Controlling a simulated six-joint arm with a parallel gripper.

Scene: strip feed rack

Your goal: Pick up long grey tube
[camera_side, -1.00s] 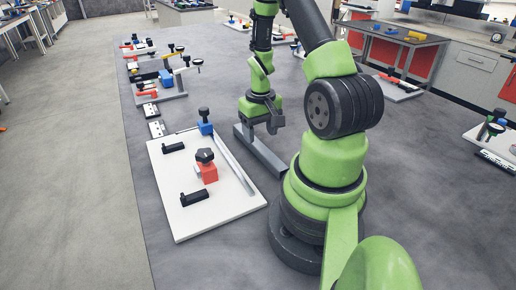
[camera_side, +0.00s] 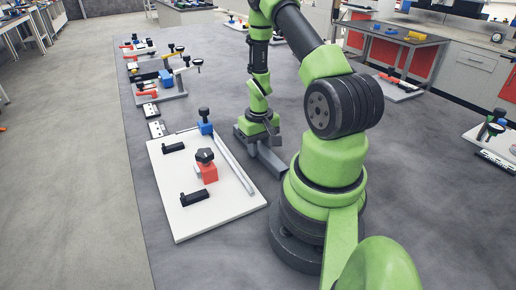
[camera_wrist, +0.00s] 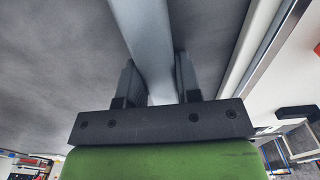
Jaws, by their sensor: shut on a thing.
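The long grey tube (camera_side: 269,159) lies on or very close to the dark table, just right of the white plate; I cannot tell whether it touches the table. My gripper (camera_side: 262,142) is down at the tube, nearer its far end. In the wrist view the tube (camera_wrist: 147,30) runs between the two dark fingers of my gripper (camera_wrist: 158,82), which are shut on it. The gripper body hides part of the tube in the side view.
The white plate (camera_side: 190,218) holds a red block with a black knob (camera_side: 208,172), a blue clamp (camera_side: 205,125), black handles and a thin metal rail (camera_side: 233,165). More fixtures (camera_side: 172,80) line the table's left edge. The table behind my gripper is open.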

